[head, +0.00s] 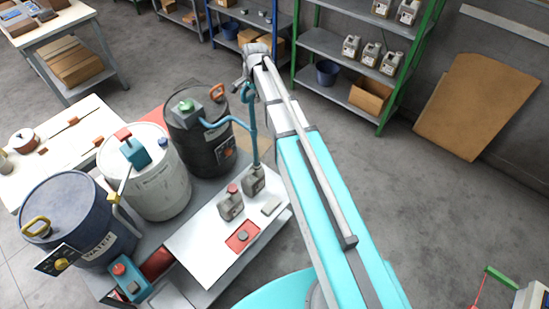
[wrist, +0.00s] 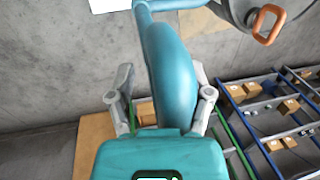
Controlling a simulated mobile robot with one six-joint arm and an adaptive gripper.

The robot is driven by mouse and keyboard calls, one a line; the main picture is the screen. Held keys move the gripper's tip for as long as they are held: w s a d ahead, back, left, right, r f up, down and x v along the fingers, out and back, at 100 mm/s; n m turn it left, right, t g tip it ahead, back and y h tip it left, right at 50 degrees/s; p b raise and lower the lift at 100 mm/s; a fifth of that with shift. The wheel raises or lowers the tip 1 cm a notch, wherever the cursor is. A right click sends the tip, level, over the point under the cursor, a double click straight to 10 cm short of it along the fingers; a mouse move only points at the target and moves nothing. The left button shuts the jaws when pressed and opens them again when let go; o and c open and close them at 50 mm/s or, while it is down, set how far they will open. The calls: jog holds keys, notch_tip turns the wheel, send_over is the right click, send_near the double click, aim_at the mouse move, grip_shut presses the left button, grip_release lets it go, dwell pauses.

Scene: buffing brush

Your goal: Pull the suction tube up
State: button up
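The suction tube (head: 253,125) is a teal pipe standing upright to the right of the black drum (head: 205,142). A teal bent pipe joins it to a grey fitting with a green top on that drum. My gripper (head: 243,86) is at the tube's top end, where the hooked part is partly hidden. In the wrist view, a thick teal part of the tube (wrist: 170,65) passes between the two grey fingers of my gripper (wrist: 159,95). The fingers stand spread on both sides. A gap shows at the left finger; contact at the right cannot be told.
A white drum (head: 158,180) and a blue WATER drum (head: 68,215) stand left of the black drum. Shelves (head: 335,45) line the back.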

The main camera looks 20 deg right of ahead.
aim_at(253, 116)
jog(key=shift+f+b, duration=5.2)
jog(key=shift+f, duration=0.25)
notch_tip(253, 116, up, 14)
jog(key=s+d+p, duration=0.2)
jog(key=p, duration=1.2)
jog(key=s+f+n+b, duration=0.5)
jog(key=s+f, duration=0.1)
jog(key=s, duration=0.4)
jog(key=s+f+n+g+h+b, duration=0.1)
jog(key=s+f+n+b, duration=0.3)
jog(key=s, duration=0.6)
jog(key=shift+s+d+f+n+g+b, duration=0.2)
jog(key=shift+d+f+n+g+b, duration=0.15)
jog(key=shift+f+b, duration=0.65)
jog(key=shift+r, duration=0.15)
jog(key=s, duration=0.1)
jog(key=s+f+n+b, duration=0.1)
jog(key=s+b, duration=0.1)
jog(key=shift+d+f+n, duration=0.15)
jog(key=shift+f+n, duration=0.1)
jog(key=shift+f, duration=0.1)
